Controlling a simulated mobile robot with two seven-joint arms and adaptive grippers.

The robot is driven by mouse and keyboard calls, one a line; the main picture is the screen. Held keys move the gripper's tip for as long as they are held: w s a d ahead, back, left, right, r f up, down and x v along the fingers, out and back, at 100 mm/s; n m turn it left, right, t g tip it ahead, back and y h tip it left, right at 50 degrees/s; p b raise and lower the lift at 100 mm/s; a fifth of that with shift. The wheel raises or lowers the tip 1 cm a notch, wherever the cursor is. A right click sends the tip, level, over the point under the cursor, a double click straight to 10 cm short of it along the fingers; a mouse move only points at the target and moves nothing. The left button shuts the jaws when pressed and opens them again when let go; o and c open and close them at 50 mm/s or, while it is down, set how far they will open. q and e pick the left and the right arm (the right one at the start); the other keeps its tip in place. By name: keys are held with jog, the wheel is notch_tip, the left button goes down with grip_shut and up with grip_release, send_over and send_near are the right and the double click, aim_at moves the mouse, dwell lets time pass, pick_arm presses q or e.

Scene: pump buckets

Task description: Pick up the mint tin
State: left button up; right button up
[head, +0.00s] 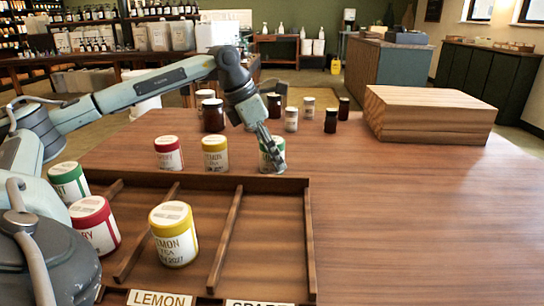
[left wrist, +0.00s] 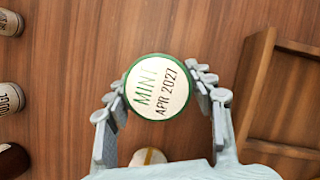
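A mint tin (head: 268,158) with a green band stands on the table just past the tray's far edge in the head view. In the left wrist view its round cream lid (left wrist: 158,87) reads MINT, APR 2027. My left gripper (head: 274,150) reaches down over it. In the left wrist view the fingers of my left gripper (left wrist: 160,82) lie on both sides of the tin, close to its rim; whether they press on it cannot be told. Another green-banded tin (head: 68,182) stands at the tray's left. My right gripper is out of view.
A yellow lemon tin (head: 215,153) and a red tin (head: 168,153) stand left of the mint tin. The divided wooden tray (head: 312,245) holds another lemon tin (head: 174,234) and a red tin (head: 95,224). Brown jars (head: 331,121) and a wooden box (head: 428,113) stand behind. The right tabletop is clear.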

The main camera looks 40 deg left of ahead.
pick_arm(q)
jog(key=c, duration=0.8)
jog(key=shift+o, duration=0.2)
